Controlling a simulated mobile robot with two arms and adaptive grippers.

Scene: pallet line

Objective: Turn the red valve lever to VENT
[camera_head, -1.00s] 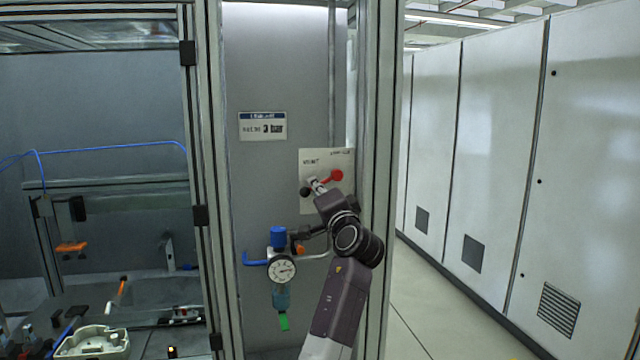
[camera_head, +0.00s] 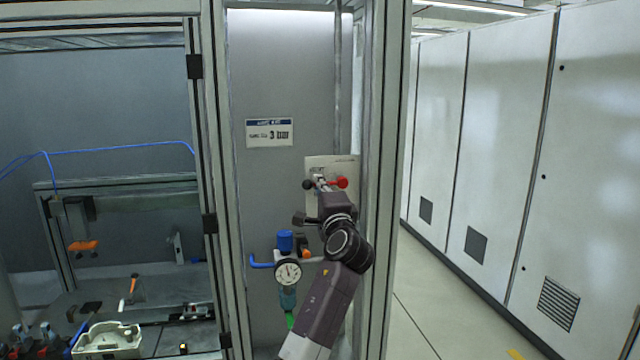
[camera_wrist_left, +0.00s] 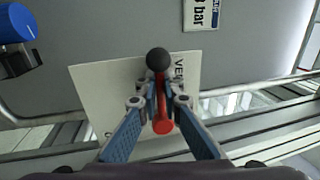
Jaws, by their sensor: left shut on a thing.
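The red valve lever has a round red end (camera_head: 342,182) and a black ball knob (camera_head: 308,185). It sits on a pale plate (camera_head: 345,165) on the grey panel. In the head view it lies almost level, knob to the left. My left gripper (camera_head: 323,184) is at the lever between knob and red end. In the left wrist view, the gripper (camera_wrist_left: 160,103) is shut on the red lever (camera_wrist_left: 161,90). Letters "VEN" show on the plate (camera_wrist_left: 100,85) beside the black knob (camera_wrist_left: 158,60); the rest is hidden.
A regulator with a blue cap (camera_head: 285,241) and round gauge (camera_head: 288,273) hangs below the plate. A sign (camera_head: 270,133) reading "3 bar" is above left. A frame post (camera_head: 384,120) stands close on the right. A tray (camera_head: 108,340) lies lower left.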

